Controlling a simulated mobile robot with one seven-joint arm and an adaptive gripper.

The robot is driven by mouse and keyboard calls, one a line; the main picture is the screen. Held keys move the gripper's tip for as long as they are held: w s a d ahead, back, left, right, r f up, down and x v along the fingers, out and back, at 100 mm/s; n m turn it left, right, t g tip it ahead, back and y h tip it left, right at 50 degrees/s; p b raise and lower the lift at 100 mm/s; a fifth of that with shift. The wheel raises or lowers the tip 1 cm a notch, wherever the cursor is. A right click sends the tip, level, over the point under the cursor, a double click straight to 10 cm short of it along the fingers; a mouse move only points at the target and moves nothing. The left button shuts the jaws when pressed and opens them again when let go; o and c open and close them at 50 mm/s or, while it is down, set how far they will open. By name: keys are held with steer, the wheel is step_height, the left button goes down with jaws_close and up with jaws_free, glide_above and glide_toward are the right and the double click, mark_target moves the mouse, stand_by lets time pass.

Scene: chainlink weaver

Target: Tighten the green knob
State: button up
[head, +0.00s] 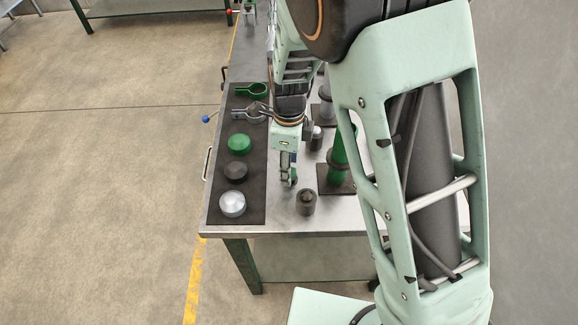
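A round green knob (239,143) lies on a dark mat (214,212) at the left side of the metal workbench. A dark knob (235,172) and a silver knob (232,204) lie below it in a column on the same mat. A green upright post (340,150) stands on a dark base, partly hidden by my arm. My gripper (289,182) points down over the bench between the mat and the post, to the right of the knobs. I see it edge-on, so its opening is unclear. No knob shows in it.
A green ring clamp (250,90) and a grey ring clamp (250,113) lie at the mat's far end. A short dark cylinder (306,202) stands near the bench's front edge. A grey post (326,104) stands farther back. My arm covers the bench's right side.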

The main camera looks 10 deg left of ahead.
step_height(320, 180, up, 11)
steer(key=shift+r, duration=0.15)
stand_by(0.5)
